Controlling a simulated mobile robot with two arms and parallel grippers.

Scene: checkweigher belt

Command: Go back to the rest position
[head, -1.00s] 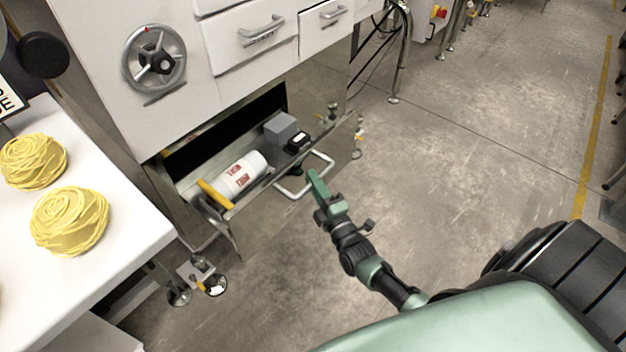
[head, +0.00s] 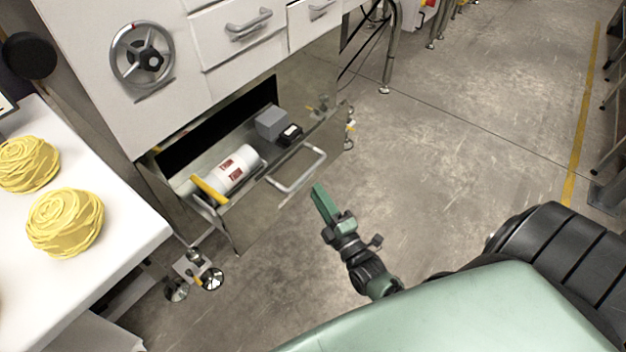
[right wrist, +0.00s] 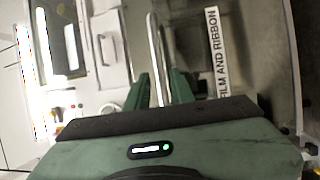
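My right gripper (head: 321,200) is in the middle of the head view, over the floor, just right of the open lower drawer's front (head: 250,213). The drawer's bar handle (head: 298,180) is apart from the fingers. In the right wrist view, the two green fingers (right wrist: 160,92) stand apart with a gap. The handle (right wrist: 153,45) shows beyond them, lined up with the gap. The gripper holds nothing. My left gripper is not in the head view.
The drawer holds a white roll (head: 238,167), a yellow-ended item (head: 209,190), a grey box (head: 271,123) and a black object (head: 290,135). A white table (head: 125,235) with yellow nests (head: 65,222) stands at left. The floor (head: 450,150) to the right is clear.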

